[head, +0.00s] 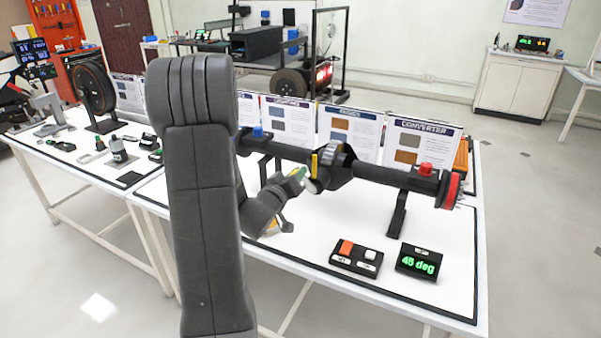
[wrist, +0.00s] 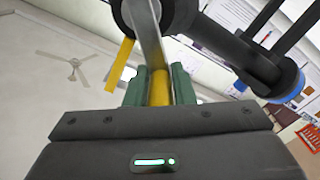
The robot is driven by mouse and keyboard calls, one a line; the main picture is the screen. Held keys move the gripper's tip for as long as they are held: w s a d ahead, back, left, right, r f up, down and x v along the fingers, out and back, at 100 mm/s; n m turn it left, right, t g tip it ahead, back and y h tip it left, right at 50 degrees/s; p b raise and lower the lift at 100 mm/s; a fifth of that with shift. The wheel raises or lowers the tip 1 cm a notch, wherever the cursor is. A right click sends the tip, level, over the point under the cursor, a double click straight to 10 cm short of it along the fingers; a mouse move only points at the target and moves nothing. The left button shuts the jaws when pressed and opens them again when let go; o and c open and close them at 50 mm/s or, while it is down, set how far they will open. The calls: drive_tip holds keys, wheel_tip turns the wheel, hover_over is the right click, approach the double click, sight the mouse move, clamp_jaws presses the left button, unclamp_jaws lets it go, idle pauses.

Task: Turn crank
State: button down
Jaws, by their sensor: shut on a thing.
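The crank has a yellow handle (wrist: 160,88) on a grey metal arm (wrist: 150,42), seen in the wrist view. My gripper (wrist: 159,84) is shut on this handle, with a green finger on each side of it. In the head view, my gripper (head: 298,174) is at the dark round housing (head: 335,160) in the middle of a black axle. A yellow bar (head: 314,164) stands upright there, and it also shows in the wrist view (wrist: 120,64). The handle is mostly hidden in the head view. A small display (head: 417,262) reads 45 deg in green.
The axle (head: 380,174) runs across the white table, with a red drum (head: 452,190) at its right end. Information panels (head: 417,145) stand behind. The table's front right is otherwise clear.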

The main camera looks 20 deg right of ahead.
drive_tip(key=shift+w+a+f+n, duration=0.2)
drive_tip(key=shift+w+f+n, duration=0.1)
drive_tip(key=shift+n, duration=0.3)
drive_tip(key=shift+w+a+f+n, duration=0.2)
drive_tip(key=shift+f+n, duration=0.1)
drive_tip(key=shift+n, duration=0.3)
drive_tip(key=shift+f, duration=0.1)
drive_tip(key=c, duration=1.6)
unclamp_jaws()
drive_tip(key=o, duration=0.3)
drive_tip(key=shift+a, duration=0.15)
drive_tip(key=b+v, duration=0.1)
drive_tip(key=v, duration=1.2)
drive_tip(key=shift+s+a, duration=0.15)
drive_tip(key=shift+s, duration=0.2)
